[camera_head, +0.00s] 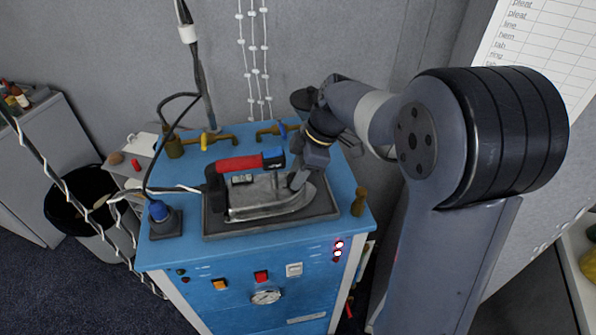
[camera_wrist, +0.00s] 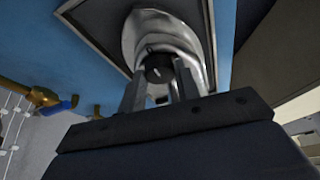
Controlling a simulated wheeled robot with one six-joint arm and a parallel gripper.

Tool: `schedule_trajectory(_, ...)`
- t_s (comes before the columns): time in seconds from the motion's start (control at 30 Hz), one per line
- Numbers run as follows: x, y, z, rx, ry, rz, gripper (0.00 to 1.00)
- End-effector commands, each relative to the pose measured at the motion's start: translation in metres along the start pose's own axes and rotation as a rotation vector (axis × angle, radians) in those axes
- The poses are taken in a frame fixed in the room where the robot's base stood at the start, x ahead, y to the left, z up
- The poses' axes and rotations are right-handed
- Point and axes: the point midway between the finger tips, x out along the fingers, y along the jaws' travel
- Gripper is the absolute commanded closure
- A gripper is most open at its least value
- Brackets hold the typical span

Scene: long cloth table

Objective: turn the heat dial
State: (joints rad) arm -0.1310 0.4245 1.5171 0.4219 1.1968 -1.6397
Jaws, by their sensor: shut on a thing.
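A steam iron (camera_head: 270,196) with a red handle (camera_head: 240,163) lies on a dark rest pad on top of a blue cabinet. My gripper (camera_head: 298,182) reaches down to the front part of the iron, right of the handle. The heat dial (camera_wrist: 157,68), a round dark knob with a pale mark, shows on the iron's metal body in the wrist view. The fingers of my gripper (camera_wrist: 160,84) stand on either side of the dial and are shut on it. In the head view the dial is hidden by my gripper.
The blue cabinet (camera_head: 215,262) carries switches, red lights and a gauge (camera_head: 266,297) on its front. Brass valves (camera_head: 210,138) stand at its back, a brass post (camera_head: 359,202) at its right. A cable and hose run on the left, beside a black bin (camera_head: 85,200).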

Motion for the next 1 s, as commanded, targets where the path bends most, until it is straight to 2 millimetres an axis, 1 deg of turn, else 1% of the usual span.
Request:
schedule_trajectory(0.27, 0.0006, -0.0001, 0.0003, 0.021, 0.0, 0.01, 0.92)
schedule_trajectory(0.47, 0.0021, -0.0014, 0.0007, 0.101, 0.0, 0.044, 0.92)
schedule_trajectory(1.0, 0.0017, -0.0055, -0.0013, 0.514, 0.001, 0.217, 0.92)
